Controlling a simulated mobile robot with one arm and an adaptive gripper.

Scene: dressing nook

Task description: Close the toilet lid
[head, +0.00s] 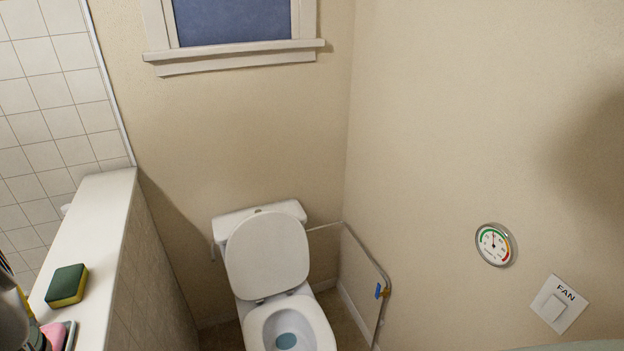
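The white toilet lid (267,255) stands raised, leaning back against the toilet tank (229,219). The toilet bowl (258,327) below it is open, with bluish water (286,341) showing inside. The front of the bowl is cut off by the bottom edge of the picture. I cannot tell for sure whether the seat ring is down on the bowl. My gripper is not in view.
A tiled half wall with a white ledge (105,215) runs along the left; a green and yellow sponge (67,285) lies on it. A metal pipe (370,258) is at the right wall. A dial gauge (493,245) and fan switch (558,305) are on that wall.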

